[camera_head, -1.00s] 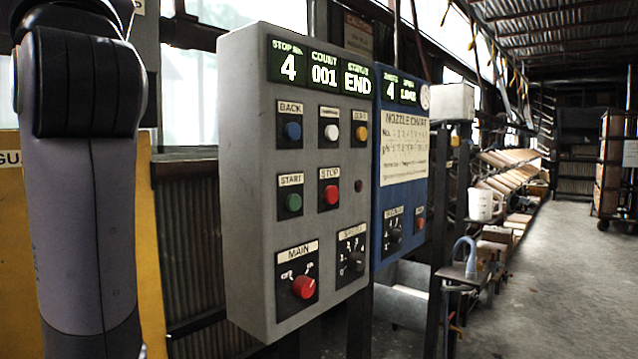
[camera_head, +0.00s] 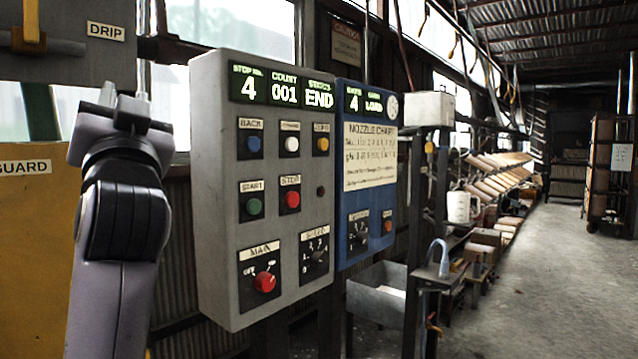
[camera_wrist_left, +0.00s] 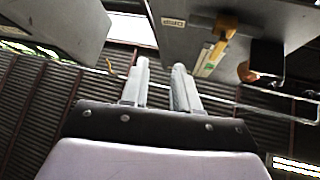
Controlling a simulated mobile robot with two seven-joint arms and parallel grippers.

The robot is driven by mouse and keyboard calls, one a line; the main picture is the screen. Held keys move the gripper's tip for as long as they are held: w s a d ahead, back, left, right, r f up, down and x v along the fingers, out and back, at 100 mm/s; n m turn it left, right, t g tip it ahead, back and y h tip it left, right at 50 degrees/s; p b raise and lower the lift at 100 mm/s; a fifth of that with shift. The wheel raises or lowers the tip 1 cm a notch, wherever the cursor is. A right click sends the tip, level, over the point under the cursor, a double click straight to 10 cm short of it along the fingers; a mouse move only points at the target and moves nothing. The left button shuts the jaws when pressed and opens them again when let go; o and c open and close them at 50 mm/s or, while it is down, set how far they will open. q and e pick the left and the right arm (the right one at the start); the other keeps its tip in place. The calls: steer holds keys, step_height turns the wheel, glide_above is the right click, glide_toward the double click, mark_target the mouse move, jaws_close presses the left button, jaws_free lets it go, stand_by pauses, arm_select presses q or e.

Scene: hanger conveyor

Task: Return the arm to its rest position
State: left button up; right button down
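My left gripper (camera_head: 125,92) is at the top of my raised left arm, left of the grey control box, pointing up. In the left wrist view its two grey fingers (camera_wrist_left: 160,72) stand apart with nothing between them. The grey control box (camera_head: 215,190) has lit displays reading 4, 001 and END, coloured buttons and a red MAIN knob (camera_head: 265,282). The gripper appears clear of the box. My right gripper is in neither view.
A blue panel (camera_head: 352,225) with a nozzle chart adjoins the box on the right. A yellow guard (camera_head: 35,250) stands behind my arm, below a grey DRIP housing (camera_head: 70,60). Shelves (camera_head: 480,210) line the wall; the concrete floor (camera_head: 545,270) at right is clear.

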arm_select(q)
steer(key=w+d+f+m+g+h+p, duration=0.1)
steer(key=w+f+m+h, duration=0.15)
steer(key=f, duration=0.65)
steer(key=w+f+m+h+p, duration=0.15)
steer(key=f+h, duration=0.25)
steer(key=f, duration=0.6)
steer(key=w+d+f+m+g+h+p, duration=0.1)
steer(key=w+f+m+h, duration=0.15)
steer(key=f, duration=0.65)
steer(key=s+d+f+g+h+p, duration=0.1)
steer(key=s+f+g+h, duration=0.15)
steer(key=f, duration=0.65)
steer(key=s+f+g+h+p, duration=0.1)
steer(key=s+f, duration=0.2)
steer(key=f, duration=0.6)
steer(key=s+f+g+h+p, duration=0.1)
steer(key=s+f+g, duration=0.1)
steer(key=s+f, duration=0.6)
steer(key=s+f+n+g+h+p, duration=0.1)
steer(key=s+f+g, duration=0.2)
steer(key=s+f, duration=0.6)
steer(key=s, duration=0.6)
steer(key=shift+s+d+f+g+h, duration=0.15)
steer(key=shift+d+f+g+h, duration=0.15)
steer(key=shift+d+g+h, duration=0.1)
steer(key=shift+c, duration=0.3)
jaws_close()
